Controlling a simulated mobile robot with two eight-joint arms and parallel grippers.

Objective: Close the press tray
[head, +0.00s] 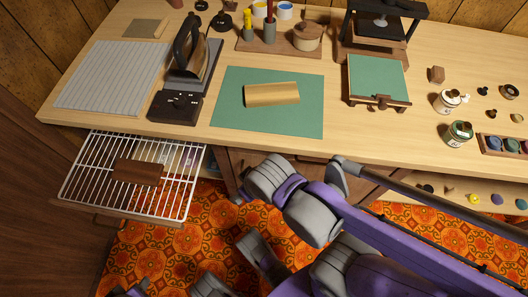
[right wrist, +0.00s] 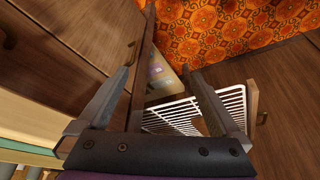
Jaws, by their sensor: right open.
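The press (head: 384,24) stands at the back right of the worktop, with a black frame and a wooden base. Its tray (head: 377,75), a green pad in a wooden frame, sticks out toward the front. A wooden handle (head: 380,101) is on the tray's front edge. My right gripper (right wrist: 160,77) is open and empty in the right wrist view, beside the wooden cabinet front and away from the tray. In the head view my right arm reaches across below the worktop's front edge, and its fingers cannot be made out. My left gripper is not in view.
A white wire rack (head: 88,187) with a brown block (head: 138,172) lies over an open drawer at the left; the rack also shows in the right wrist view (right wrist: 170,117). Bottles (head: 459,133) stand right of the tray.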

